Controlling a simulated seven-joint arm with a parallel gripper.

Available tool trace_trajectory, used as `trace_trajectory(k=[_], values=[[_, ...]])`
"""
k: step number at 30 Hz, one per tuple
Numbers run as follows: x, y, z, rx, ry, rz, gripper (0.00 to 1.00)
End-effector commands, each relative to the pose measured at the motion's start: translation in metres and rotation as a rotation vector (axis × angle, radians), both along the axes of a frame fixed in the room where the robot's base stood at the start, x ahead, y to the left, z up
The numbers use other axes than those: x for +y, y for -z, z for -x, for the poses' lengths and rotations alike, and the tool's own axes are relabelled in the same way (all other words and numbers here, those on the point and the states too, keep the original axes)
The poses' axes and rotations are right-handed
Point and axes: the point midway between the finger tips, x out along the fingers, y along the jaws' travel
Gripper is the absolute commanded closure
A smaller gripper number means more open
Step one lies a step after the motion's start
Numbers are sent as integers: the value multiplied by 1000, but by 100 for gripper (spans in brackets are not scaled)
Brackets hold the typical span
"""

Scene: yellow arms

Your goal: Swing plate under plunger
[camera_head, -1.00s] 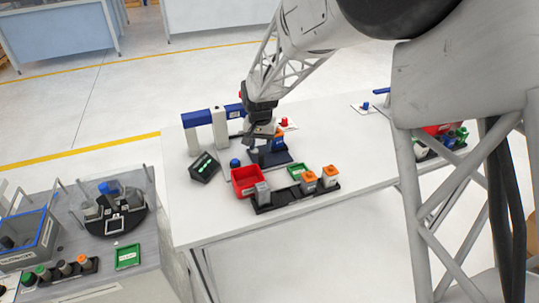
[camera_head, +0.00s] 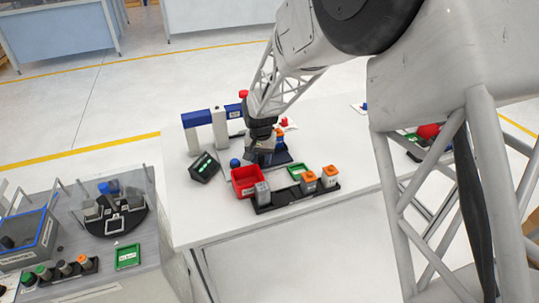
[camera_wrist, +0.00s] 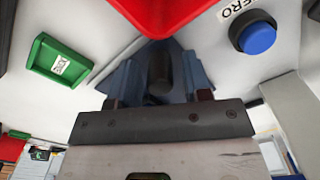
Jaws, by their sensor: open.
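My gripper (camera_head: 262,155) is over a dark blue base (camera_head: 282,159) on the white table, in the head view. In the wrist view my gripper (camera_wrist: 160,98) is open, its fingers wide apart. A dark upright cylinder (camera_wrist: 160,70) stands between and beyond them, with blue-grey parts (camera_wrist: 192,75) of the fixture around it. I cannot tell whether a finger touches it. An orange-topped blue part (camera_head: 280,137) shows behind my gripper in the head view. The gripper hides much of the fixture, and I cannot clearly make out a plunger or a swing plate.
A red bin (camera_head: 245,180) and green tray (camera_head: 297,172) are in front. A black rack (camera_head: 290,197) holds a grey and orange-topped pieces. A blue button (camera_head: 235,163), a display (camera_head: 204,168) and a blue-topped gate (camera_head: 197,118) are left. The table's front is clear.

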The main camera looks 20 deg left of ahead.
Motion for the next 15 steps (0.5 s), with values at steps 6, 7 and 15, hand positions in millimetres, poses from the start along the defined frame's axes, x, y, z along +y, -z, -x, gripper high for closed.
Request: trace_trajectory(k=[6,7,15], values=[[0,0,0,0,0,0,80],[0,0,0,0,0,0,83],[-1,0,-1,0,0,0,83]])
